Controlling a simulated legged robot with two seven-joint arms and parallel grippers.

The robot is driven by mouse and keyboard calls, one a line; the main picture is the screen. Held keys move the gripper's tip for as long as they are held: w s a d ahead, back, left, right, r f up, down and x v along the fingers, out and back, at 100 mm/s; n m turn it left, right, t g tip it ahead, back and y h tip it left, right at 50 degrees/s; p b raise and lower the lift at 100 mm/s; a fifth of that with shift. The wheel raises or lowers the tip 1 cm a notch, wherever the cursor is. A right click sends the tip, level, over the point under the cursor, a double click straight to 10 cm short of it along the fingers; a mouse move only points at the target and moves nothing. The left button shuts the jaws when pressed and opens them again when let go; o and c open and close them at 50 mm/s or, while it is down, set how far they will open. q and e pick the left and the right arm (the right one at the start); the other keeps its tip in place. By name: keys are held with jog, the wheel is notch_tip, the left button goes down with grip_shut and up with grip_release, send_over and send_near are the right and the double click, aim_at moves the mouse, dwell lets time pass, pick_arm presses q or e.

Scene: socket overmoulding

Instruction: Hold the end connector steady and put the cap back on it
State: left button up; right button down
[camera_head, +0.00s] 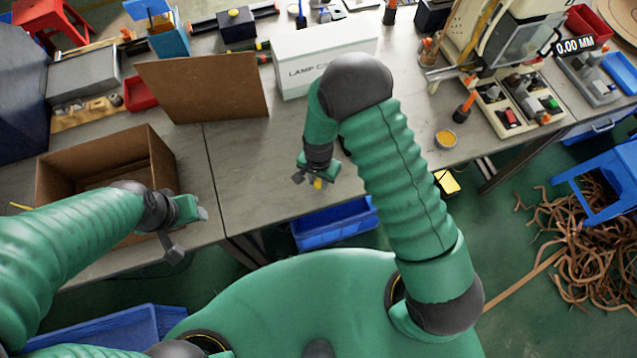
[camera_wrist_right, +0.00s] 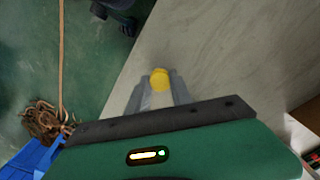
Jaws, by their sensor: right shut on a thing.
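My right gripper (camera_head: 312,182) is above the grey table near its front edge, shut on a small yellow piece (camera_head: 318,184). In the right wrist view the rounded yellow piece (camera_wrist_right: 160,79) sits between the tips of the two grey fingers (camera_wrist_right: 158,88). I cannot tell whether it is the cap alone or the cap with the end connector. My left gripper (camera_head: 188,232) is by the table's front edge, beside the cardboard box. Its fingers are spread and nothing shows between them. No separate end connector can be made out.
An open cardboard box (camera_head: 160,160) stands at the left, with a brown board (camera_head: 205,87) behind it. A white lamp carton (camera_head: 325,58) is at the back. A small pot with yellow contents (camera_head: 445,138) stands at the right. The table's middle is clear. A blue bin (camera_head: 335,225) is below the front edge.

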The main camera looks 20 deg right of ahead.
jog(key=s+a+r+b, duration=0.1)
jog(key=s+a, duration=0.1)
jog(key=s, duration=0.6)
jog(key=s+a+r+b, duration=0.1)
jog(key=s, duration=0.6)
jog(key=shift+s+a, duration=0.35)
jog(key=w+d+r+n, duration=0.8)
jog(key=w+d+r, duration=0.3)
jog(key=w+r, duration=0.2)
jog(key=shift+w+r+n, duration=0.3)
jog(key=shift+w+r, duration=0.1)
jog(key=shift+w, duration=0.15)
